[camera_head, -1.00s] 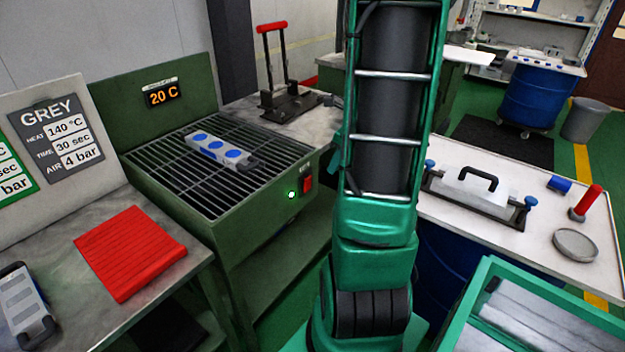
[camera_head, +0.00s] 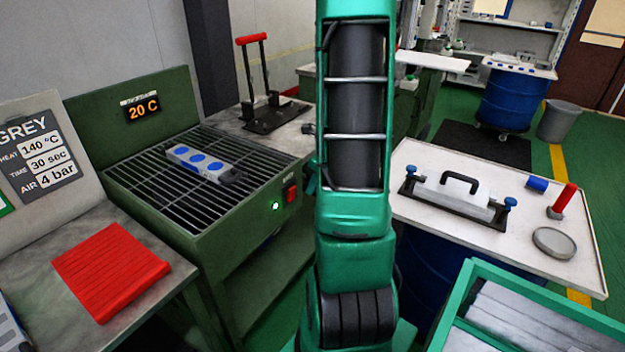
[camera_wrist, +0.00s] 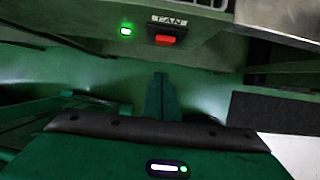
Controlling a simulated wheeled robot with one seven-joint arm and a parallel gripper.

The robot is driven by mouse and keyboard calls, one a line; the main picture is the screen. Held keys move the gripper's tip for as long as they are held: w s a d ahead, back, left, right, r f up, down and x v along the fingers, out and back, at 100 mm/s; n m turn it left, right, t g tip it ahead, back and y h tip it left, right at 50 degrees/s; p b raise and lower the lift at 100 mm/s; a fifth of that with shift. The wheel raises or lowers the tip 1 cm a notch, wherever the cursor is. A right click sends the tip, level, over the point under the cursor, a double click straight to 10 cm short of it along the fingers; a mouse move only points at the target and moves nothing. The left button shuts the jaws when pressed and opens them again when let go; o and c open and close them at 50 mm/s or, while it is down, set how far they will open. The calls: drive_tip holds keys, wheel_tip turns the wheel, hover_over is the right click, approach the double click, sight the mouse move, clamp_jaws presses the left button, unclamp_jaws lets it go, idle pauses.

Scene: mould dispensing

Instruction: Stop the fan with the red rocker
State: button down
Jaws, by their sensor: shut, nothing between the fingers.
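The red rocker (camera_head: 291,192) is on the front of the green cooling bench (camera_head: 228,226), at its right corner. A green lamp (camera_head: 275,206) glows beside it. In the wrist view the rocker (camera_wrist: 165,40) sits under a FAN label (camera_wrist: 169,20), with the lit green lamp (camera_wrist: 126,31) to its left. My gripper (camera_wrist: 160,78) is shut and empty, with its tips a little below the rocker in that view and apart from it. The head view does not show the gripper.
A blue-spotted mould (camera_head: 203,163) lies on the bench's grille under a 20 C display (camera_head: 143,107). A red mat (camera_head: 110,272) lies on the left table. A white-topped table (camera_head: 430,215) with a clamp fixture stands right of my arm.

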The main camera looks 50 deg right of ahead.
sight(292, 196)
drive_tip(key=w+f, duration=0.3)
drive_tip(key=w, duration=0.2)
drive_tip(key=shift+w+a, duration=0.15)
drive_tip(key=shift+a, duration=0.05)
drive_tip(key=shift+w+r, duration=0.1)
drive_tip(key=shift+w, duration=0.2)
idle(0.3)
drive_tip(key=shift+r, duration=0.1)
